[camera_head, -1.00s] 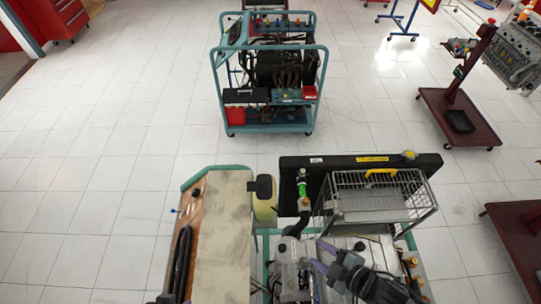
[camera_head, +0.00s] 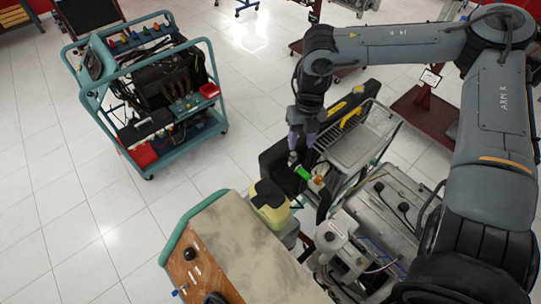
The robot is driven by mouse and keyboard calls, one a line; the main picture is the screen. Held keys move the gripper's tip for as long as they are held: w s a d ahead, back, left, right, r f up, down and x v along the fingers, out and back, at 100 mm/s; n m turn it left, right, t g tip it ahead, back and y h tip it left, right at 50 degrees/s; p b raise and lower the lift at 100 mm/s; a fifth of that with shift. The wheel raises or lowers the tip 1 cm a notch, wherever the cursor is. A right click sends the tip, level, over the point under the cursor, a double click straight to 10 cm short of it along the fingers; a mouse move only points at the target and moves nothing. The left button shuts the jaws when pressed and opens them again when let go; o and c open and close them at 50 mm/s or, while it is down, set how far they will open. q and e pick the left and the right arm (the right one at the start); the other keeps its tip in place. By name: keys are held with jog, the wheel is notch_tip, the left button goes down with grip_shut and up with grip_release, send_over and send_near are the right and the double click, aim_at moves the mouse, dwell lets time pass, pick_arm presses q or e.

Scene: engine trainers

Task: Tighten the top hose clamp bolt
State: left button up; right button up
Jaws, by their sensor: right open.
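The top hose's green section (camera_head: 303,173) shows at the near edge of the black radiator panel (camera_head: 275,160), close to the orange-capped fitting (camera_head: 318,182). The clamp bolt itself is too small to make out. My right arm reaches in from the right and bends down over the panel. My right gripper (camera_head: 293,158), with purple fingers, points down just beyond and slightly left of the green section. It is open, with nothing visible between its fingers. I cannot tell whether it touches the hose. My left gripper is out of view.
The engine (camera_head: 385,205) sits beneath my right arm. A teal engine cart (camera_head: 150,90) stands at the left, with clear floor between.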

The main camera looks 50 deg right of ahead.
aim_at(294, 154)
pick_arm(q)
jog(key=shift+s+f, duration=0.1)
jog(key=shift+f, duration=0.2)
pick_arm(e)
jog(key=shift+n+h, duration=0.4)
jog(key=shift+h, duration=0.5)
jog(key=shift+w+d+f, duration=0.2)
jog(key=shift+w+f, duration=0.2)
jog(key=shift+f, duration=0.95)
jog(key=shift+w+d+f, duration=0.15)
jog(key=shift+w+f, duration=0.25)
jog(key=shift+f, duration=0.95)
jog(key=shift+w+d+f, duration=0.2)
jog(key=shift+w+f, duration=0.2)
jog(key=shift+f, duration=0.95)
grip_shut()
